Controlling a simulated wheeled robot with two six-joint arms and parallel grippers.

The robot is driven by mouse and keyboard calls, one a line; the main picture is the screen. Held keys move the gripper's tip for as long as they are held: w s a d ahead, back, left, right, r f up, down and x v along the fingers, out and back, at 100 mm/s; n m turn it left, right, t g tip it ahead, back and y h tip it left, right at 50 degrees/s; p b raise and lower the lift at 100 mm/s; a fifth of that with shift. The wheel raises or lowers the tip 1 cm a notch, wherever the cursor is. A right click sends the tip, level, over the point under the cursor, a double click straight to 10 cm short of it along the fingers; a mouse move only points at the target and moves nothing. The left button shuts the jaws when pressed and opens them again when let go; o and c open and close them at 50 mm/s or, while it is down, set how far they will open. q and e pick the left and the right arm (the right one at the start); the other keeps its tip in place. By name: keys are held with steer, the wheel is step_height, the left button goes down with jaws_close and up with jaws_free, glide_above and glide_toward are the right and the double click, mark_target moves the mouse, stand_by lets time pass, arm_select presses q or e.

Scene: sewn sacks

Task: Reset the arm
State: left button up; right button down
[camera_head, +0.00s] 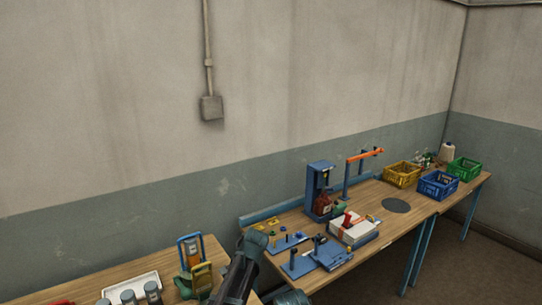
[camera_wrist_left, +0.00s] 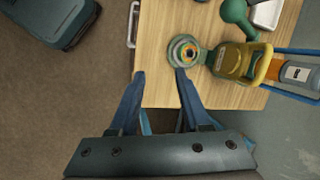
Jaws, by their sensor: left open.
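My left gripper (camera_wrist_left: 160,76) shows in the left wrist view with its two blue fingers spread apart and nothing between them. Its fingertips lie over the edge of a wooden table (camera_wrist_left: 160,30). A round metal-ringed piece (camera_wrist_left: 184,52) is just beyond the right fingertip, with a clear gap to the left one; I cannot tell whether the right fingertip touches it. In the head view a dark arm link of mine (camera_head: 238,278) rises at the bottom centre; its gripper is hidden there. My right gripper is not seen.
A yellow-framed device (camera_wrist_left: 238,62) and a green knob (camera_wrist_left: 236,10) are near the gripper. In the head view a workbench (camera_head: 385,235) holds a blue press (camera_head: 318,188), a white box (camera_head: 352,232), and yellow (camera_head: 402,174), blue (camera_head: 438,186) and green (camera_head: 464,170) crates. A wall runs behind.

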arm_select(q)
steer(key=s+d+f+n+h+b, duration=0.1)
steer(key=s+d+f+b, duration=0.1)
steer(key=s, duration=0.5)
steer(key=s+d+f+n+b, duration=0.1)
steer(key=s+d+f+b, duration=0.1)
steer(key=s+f+b, duration=0.2)
steer(key=s+d+f+n+h+b, duration=0.1)
steer(key=s+f+b, duration=0.3)
steer(key=s+f, duration=0.4)
steer(key=s+d+n, duration=0.1)
steer(key=s, duration=0.2)
steer(key=shift+d+h, duration=0.3)
steer(key=shift+d, duration=0.1)
steer(key=shift+s, duration=0.1)
